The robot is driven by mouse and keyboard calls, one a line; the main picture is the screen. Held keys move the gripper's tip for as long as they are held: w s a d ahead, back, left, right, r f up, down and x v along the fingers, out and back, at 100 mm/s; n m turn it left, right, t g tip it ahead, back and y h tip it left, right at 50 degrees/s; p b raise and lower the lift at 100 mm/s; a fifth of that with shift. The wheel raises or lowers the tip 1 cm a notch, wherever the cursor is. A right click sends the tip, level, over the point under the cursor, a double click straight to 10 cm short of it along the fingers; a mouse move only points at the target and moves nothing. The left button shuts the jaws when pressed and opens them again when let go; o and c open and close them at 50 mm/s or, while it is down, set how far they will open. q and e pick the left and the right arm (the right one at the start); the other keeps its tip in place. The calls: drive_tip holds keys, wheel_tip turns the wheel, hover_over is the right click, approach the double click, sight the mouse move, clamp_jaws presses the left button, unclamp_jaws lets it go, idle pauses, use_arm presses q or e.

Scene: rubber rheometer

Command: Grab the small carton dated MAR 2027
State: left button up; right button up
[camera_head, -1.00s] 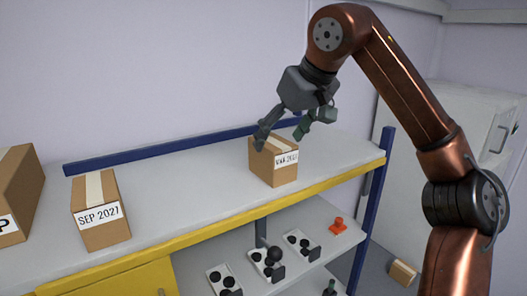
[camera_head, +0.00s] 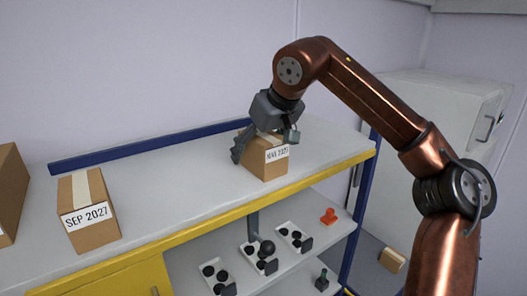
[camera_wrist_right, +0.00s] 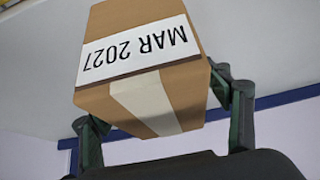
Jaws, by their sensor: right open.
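The small carton labelled MAR 2027 (camera_head: 266,163) stands on the right part of the white shelf top. It fills the middle of the right wrist view (camera_wrist_right: 150,80), its label upside down there and a pale tape strip below the label. My right gripper (camera_head: 264,147) is open, with one finger on each side of the carton. In the wrist view the right-hand finger is close to the carton's side, and the left-hand finger stands apart from it with a gap. My left gripper is not in view.
A carton labelled SEP 2027 (camera_head: 88,212) stands on the left of the shelf top (camera_head: 180,185). A larger carton (camera_head: 10,190) is cut off at the left edge. White trays with black parts (camera_head: 217,274) sit on the lower shelf. A blue rail (camera_head: 150,153) runs along the back.

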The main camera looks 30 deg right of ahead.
drive_tip(key=shift+c, duration=0.4)
drive_tip(key=c, duration=1.4)
drive_tip(key=shift+c, duration=0.7)
drive_tip(key=shift+r, duration=0.1)
